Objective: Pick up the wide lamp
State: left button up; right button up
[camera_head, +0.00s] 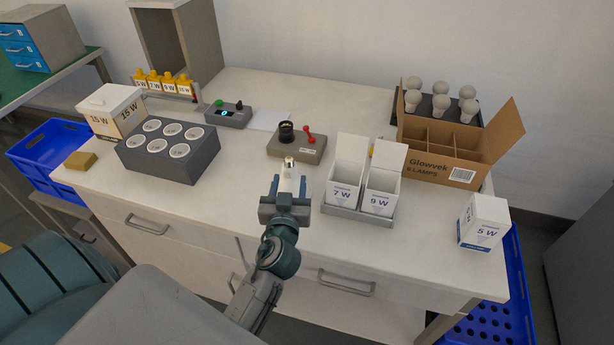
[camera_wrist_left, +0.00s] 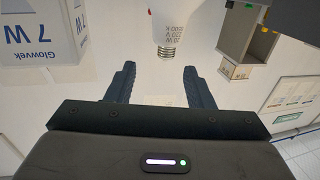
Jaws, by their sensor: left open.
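A white lamp (camera_head: 288,175) with a metal screw base shows at my left gripper (camera_head: 288,190) in the head view, over the front middle of the table. The gripper is open, with a finger on either side of the lamp in that view. In the left wrist view the lamp (camera_wrist_left: 167,22) shows at the top centre, screw base toward the gap between the open fingers (camera_wrist_left: 158,85); its glass is cut off by the edge. Printed text shows on it. My right gripper is not in view.
Boxes marked 7 W (camera_head: 346,180) and 9 W (camera_head: 381,192) stand close right of my gripper. A tester with a red lever (camera_head: 300,146) is behind it. A grey holder with several sockets (camera_head: 166,168) is left. More lamps (camera_head: 440,104) stand behind the Glowvek carton (camera_head: 430,166).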

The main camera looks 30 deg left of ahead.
aim_at(288, 165)
pick_arm(q)
jog(key=shift+w+a+r+p, duration=0.15)
jog(key=shift+w+a+p, duration=0.25)
jog(key=shift+w+a, duration=0.7)
jog(key=shift+w, duration=0.4)
jog(key=p+x, duration=0.1)
jog(key=x, duration=0.1)
jog(key=p+x, duration=0.1)
jog(key=x, duration=0.1)
jog(key=shift+a+f, duration=0.25)
jog(key=shift+w+a+f, duration=0.1)
jog(key=shift+w+f, duration=0.1)
jog(key=shift+w, duration=0.1)
jog(key=shift+s+r, duration=0.1)
jog(key=shift+c, duration=0.7)
jog(key=c, duration=0.7)
grip_shut()
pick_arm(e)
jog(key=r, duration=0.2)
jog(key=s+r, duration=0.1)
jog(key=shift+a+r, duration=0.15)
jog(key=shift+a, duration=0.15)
